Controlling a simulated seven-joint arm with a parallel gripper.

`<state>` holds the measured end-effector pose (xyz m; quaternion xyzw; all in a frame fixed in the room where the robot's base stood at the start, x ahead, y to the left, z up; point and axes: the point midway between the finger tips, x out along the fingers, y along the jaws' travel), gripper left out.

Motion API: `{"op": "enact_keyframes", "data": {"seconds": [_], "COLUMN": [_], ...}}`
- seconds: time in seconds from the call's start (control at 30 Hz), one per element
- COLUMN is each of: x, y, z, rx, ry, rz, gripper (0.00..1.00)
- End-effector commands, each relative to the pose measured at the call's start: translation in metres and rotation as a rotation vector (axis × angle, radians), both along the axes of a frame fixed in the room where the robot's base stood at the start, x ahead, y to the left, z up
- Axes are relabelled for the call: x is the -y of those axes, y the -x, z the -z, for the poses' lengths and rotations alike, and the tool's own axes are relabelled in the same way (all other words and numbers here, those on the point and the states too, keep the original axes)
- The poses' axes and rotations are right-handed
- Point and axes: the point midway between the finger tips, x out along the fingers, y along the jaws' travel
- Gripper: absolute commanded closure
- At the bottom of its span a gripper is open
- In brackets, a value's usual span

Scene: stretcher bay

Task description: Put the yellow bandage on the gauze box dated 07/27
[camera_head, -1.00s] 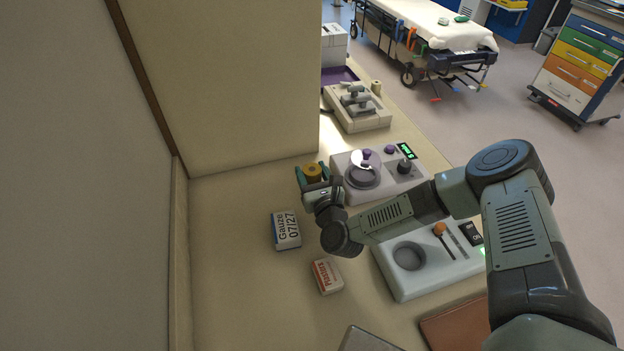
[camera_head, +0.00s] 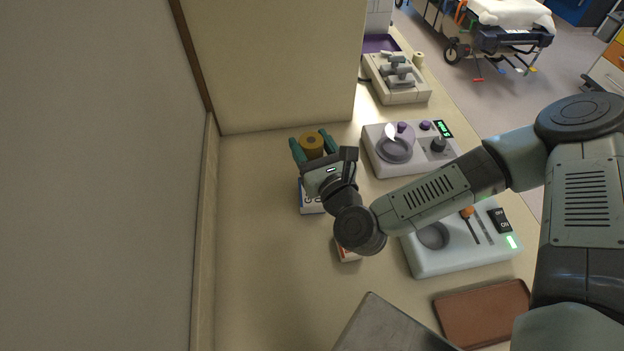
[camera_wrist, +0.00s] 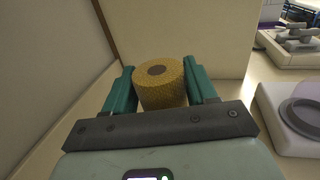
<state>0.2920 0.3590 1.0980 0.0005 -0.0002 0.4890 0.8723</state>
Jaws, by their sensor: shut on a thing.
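The yellow bandage (camera_head: 311,145) is a small upright roll with a dark core. My gripper (camera_head: 313,146) is shut on it, one teal finger on each side. The wrist view also shows the bandage (camera_wrist: 160,84) between the fingers of my gripper (camera_wrist: 161,88). The gauze box (camera_head: 310,201), white and blue, lies on the counter below and just in front of the bandage in the head view. My gripper hides most of the box and its date now; its 07/27 label shows in the earlier head view. The bandage appears held above the counter, but its exact height is unclear.
An orange and white box (camera_head: 347,254) lies partly behind my arm. A device with a round plate (camera_head: 395,150) and a white device with a well (camera_head: 433,236) stand at right. A brown tray (camera_head: 484,313) is at front right. A wall panel stands behind.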

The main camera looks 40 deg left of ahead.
Motion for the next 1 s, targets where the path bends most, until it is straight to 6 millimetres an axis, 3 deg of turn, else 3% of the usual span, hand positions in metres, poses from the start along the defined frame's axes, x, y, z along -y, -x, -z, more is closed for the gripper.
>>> {"op": "enact_keyframes", "data": {"seconds": [0.13,0.6,0.97,1.0], "x": [0.0,0.0,0.0,0.0], "y": [0.001,0.0,-0.001,0.0], "z": [0.03,0.081,0.086,0.086], "rx": [-0.001,0.001,-0.001,-0.001], "ry": [0.002,0.001,-0.001,-0.001], "rz": [-0.001,-0.001,0.001,0.001], "gripper": [0.74,0.74,0.74,0.4]}}
